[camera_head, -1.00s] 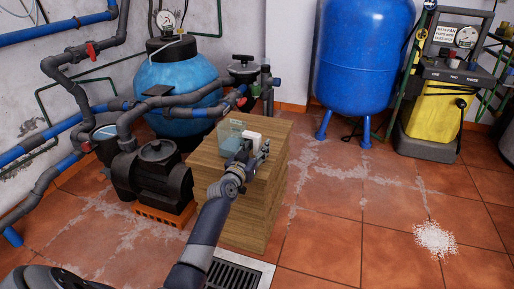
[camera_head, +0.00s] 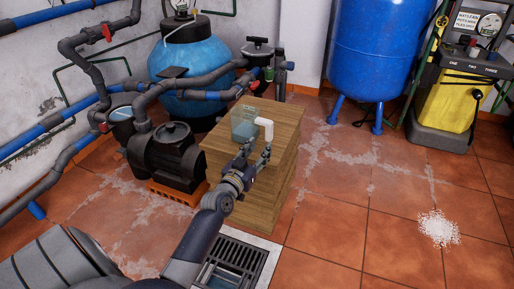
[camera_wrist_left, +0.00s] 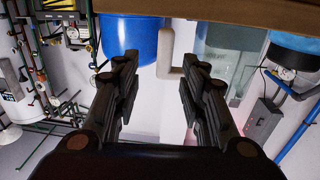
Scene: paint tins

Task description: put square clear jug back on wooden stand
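The square clear jug (camera_head: 244,123) stands upright on the top of the wooden stand (camera_head: 285,122), with its white handle (camera_head: 264,128) towards me. My left gripper (camera_head: 255,153) is in front of the stand, just short of the handle, open and empty. In the left wrist view, the two fingers of my left gripper (camera_wrist_left: 161,68) are spread apart. The handle (camera_wrist_left: 168,55) shows beyond them, with the clear jug (camera_wrist_left: 230,50) to its right and the edge of the stand (camera_wrist_left: 240,14) across the top. My right gripper is not in view.
A black pump (camera_head: 168,155) on an orange base stands left of the stand. A blue tank (camera_head: 372,55) and a yellow machine (camera_head: 447,103) are behind at right. A floor grate (camera_head: 240,252) lies in front. White granules (camera_head: 438,228) lie on otherwise clear tiles at right.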

